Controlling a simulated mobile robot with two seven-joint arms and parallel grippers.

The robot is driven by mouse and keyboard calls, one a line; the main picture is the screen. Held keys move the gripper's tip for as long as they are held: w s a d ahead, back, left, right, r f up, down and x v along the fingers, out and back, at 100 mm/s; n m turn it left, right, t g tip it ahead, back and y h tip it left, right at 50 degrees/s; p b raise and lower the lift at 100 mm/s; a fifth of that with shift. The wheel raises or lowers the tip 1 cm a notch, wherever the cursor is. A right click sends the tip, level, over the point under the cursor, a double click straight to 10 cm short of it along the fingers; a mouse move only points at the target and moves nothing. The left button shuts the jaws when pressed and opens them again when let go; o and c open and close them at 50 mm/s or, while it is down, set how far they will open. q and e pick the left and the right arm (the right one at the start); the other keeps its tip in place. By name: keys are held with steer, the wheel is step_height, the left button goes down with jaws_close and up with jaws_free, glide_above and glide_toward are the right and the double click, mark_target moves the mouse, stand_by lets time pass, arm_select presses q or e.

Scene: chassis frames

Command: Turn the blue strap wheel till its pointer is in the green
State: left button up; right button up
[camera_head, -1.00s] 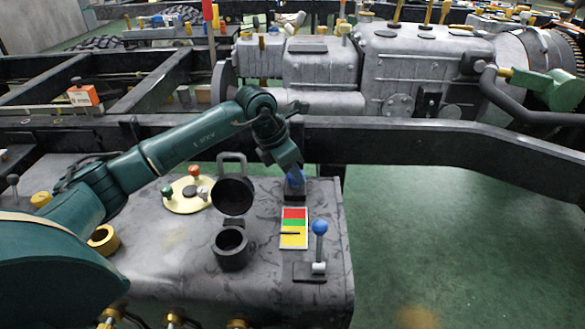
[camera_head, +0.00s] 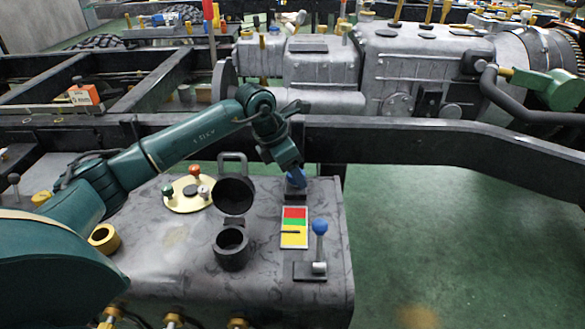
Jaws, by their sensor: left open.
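The blue strap wheel (camera_head: 297,178) sits in a dark holder at the back right of the grey bench top, partly hidden by my left gripper. My left gripper (camera_head: 291,168) points down at the wheel from above; its jaws are open, and I cannot tell whether they touch it. In front of the wheel is an upright gauge card (camera_head: 294,240) with red at the top, green in the middle and yellow below. Its black pointer (camera_head: 292,232) lies in the upper part of the yellow, just below the green. My right gripper is not in view.
A blue-knobbed lever (camera_head: 320,228) stands right of the gauge. A black cup with a raised lid (camera_head: 232,248) stands left of it. A cream disc with coloured knobs (camera_head: 180,204) lies farther left. A dark frame rail (camera_head: 420,138) runs behind the bench.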

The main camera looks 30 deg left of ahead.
arm_select(q)
steer(key=p+v, duration=0.3)
steer(key=v, duration=1)
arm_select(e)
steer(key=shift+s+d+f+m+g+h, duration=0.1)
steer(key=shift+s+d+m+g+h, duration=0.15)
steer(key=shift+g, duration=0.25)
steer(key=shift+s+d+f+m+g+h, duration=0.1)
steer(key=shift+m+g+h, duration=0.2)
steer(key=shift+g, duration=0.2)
arm_select(q)
steer(key=shift+r, duration=0.1)
